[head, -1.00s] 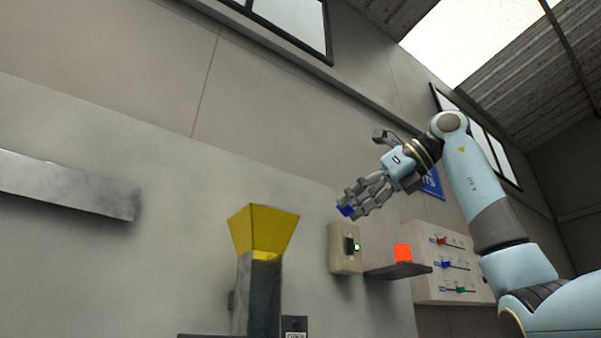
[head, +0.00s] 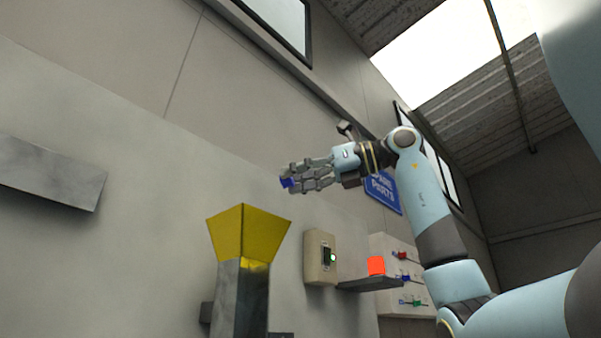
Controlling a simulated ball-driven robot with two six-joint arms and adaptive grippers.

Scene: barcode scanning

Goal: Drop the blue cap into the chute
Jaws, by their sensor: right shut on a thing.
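The small blue cap (head: 287,182) is held at the fingertips of my right gripper (head: 291,178). The gripper is shut on it, and the fingers hide part of it. The cap is up in the air, above and slightly right of the yellow funnel mouth of the chute (head: 248,233) in the picture. Below the funnel, the chute is a grey metal duct (head: 240,295). The cap is apart from the funnel. My left gripper is not in view.
A small shelf (head: 368,284) holds an orange-red cube (head: 376,265). A lever panel (head: 412,300) is behind it. A metal ledge (head: 50,175) juts from the left wall.

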